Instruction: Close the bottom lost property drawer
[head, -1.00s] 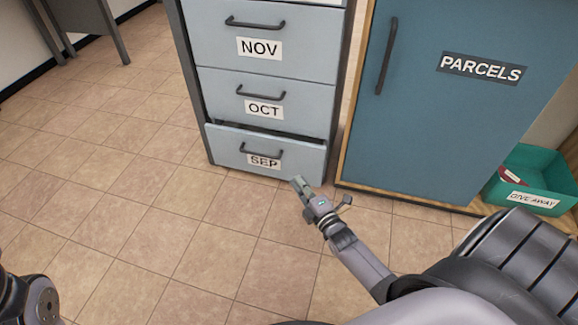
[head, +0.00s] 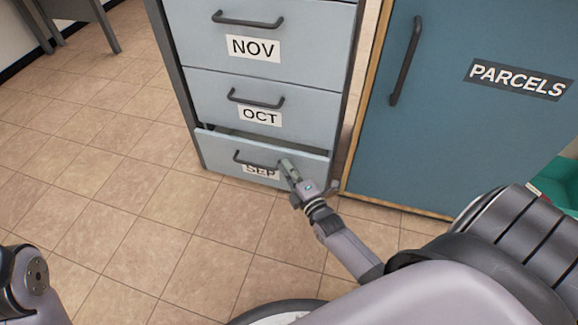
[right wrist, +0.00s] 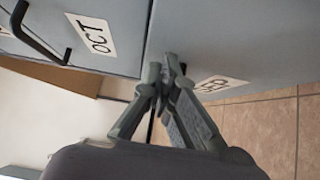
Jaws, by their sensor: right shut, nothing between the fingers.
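The bottom drawer (head: 222,165) of the grey-blue cabinet, labelled SEP, stands slightly open. A dark gap shows above its front, below the closed OCT drawer (head: 205,92). Its dark bar handle (head: 250,161) is near the top of the front. My right gripper (head: 286,164) is shut and empty, in front of the drawer's right half by the handle's right end. It partly covers the SEP label (head: 259,171). In the right wrist view the shut fingertips (right wrist: 167,66) overlap the drawer front (right wrist: 210,40); whether they touch it I cannot tell. My left gripper is out of view.
The NOV drawer (head: 290,40) above is shut. A blue PARCELS cupboard (head: 450,130) with a wooden edge stands just right of the cabinet. A green box (head: 557,185) is at the right edge. Tiled floor (head: 110,200) to the left is clear.

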